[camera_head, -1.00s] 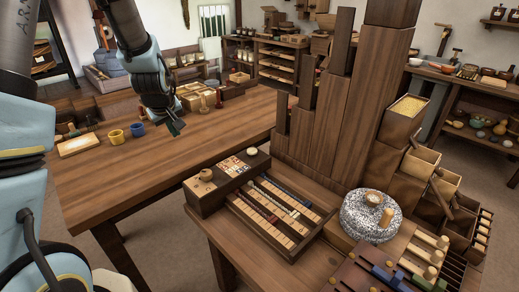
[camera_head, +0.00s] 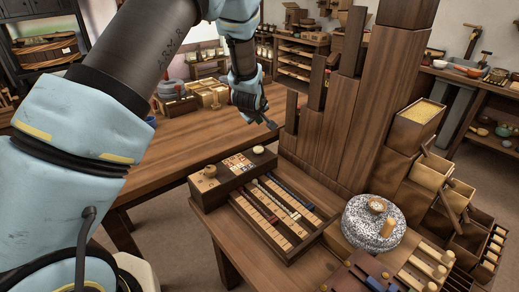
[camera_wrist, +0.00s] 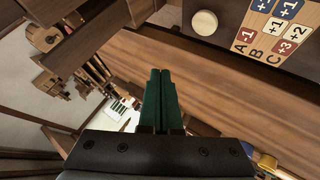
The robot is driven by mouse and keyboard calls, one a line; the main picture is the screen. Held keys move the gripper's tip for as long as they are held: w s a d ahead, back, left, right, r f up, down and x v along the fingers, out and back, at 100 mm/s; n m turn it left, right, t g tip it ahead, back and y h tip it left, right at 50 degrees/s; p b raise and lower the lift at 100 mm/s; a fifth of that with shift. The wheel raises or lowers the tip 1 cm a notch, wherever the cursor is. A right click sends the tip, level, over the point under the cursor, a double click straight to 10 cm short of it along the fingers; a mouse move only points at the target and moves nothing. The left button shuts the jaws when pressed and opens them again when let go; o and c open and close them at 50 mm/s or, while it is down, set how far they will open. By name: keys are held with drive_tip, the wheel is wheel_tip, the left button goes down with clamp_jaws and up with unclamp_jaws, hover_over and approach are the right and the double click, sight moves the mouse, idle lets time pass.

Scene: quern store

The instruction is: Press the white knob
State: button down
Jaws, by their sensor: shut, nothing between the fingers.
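The white knob (camera_head: 258,149) is a small round cream button on top of a dark wooden box (camera_head: 222,183), at its far right end beyond a panel of coloured tiles. In the wrist view, the white knob (camera_wrist: 205,23) is at the top, left of the lettered and numbered tiles (camera_wrist: 272,30). My gripper (camera_head: 271,125) is above and beyond the box, apart from the knob. Its green fingers (camera_wrist: 160,72) are together and empty in the wrist view.
A tan round piece (camera_head: 210,171) sits at the box's other end. Tall wooden boards (camera_head: 345,115) rise just right of my gripper. A speckled grey millstone (camera_head: 373,222) stands right of the slotted tray (camera_head: 283,252). The long table (camera_head: 185,145) behind is mostly clear.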

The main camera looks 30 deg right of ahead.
drive_tip(key=b, duration=0.5)
approach(259, 148)
drive_tip(key=w+d, duration=0.1)
drive_tip(key=w+d+f, duration=0.1)
drive_tip(key=w, duration=0.1)
drive_tip(key=w+d+f, duration=0.1)
drive_tip(key=shift+w+d, duration=0.25)
drive_tip(key=shift+w, duration=0.05)
drive_tip(key=shift+f, duration=0.35)
idle(1.1)
drive_tip(key=shift+f+b, duration=0.4)
drive_tip(key=shift+f, duration=0.05)
drive_tip(key=shift+f+b, duration=0.7)
drive_tip(key=shift+f, duration=0.1)
idle(0.9)
drive_tip(key=shift+r, duration=0.15)
drive_tip(key=shift+r+p, duration=0.65)
drive_tip(key=shift+r, duration=0.45)
